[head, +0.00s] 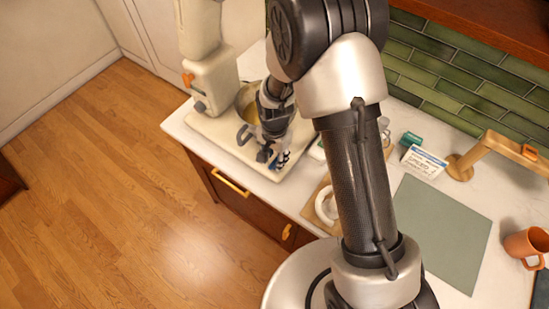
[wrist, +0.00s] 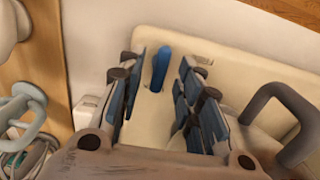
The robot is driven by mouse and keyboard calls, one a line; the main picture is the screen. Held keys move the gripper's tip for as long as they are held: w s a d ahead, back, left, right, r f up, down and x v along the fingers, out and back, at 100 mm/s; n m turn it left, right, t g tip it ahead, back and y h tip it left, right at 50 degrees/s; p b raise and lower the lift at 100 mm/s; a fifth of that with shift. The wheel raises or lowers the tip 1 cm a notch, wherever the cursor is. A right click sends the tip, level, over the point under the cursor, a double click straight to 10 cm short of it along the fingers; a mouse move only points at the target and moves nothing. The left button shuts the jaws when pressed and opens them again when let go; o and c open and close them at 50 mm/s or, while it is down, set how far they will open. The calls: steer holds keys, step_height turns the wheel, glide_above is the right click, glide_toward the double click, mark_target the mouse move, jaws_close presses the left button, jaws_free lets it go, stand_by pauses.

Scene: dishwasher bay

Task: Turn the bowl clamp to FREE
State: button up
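The cream stand mixer (head: 212,80) stands at the far left end of the counter, with its metal bowl (head: 246,98) partly hidden by my arm. A blue lever (wrist: 161,68), which looks like the bowl clamp, sticks up from the cream mixer base (wrist: 240,65). My gripper (wrist: 162,88) is open, with one finger on each side of the lever and a visible gap to both. In the head view my gripper (head: 273,158) is low over the front right of the mixer base, and the lever cannot be made out there. Any FREE marking is not readable.
The bowl's grey handle (wrist: 285,105) is close to the right finger. A wooden board (head: 318,207) with a white ring-shaped item lies right of the base. A green mat (head: 435,230), a white card (head: 424,162) and an orange mug (head: 527,246) are farther right.

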steer(key=shift+f, duration=0.2)
steer(key=shift+c, duration=0.6)
jaws_close()
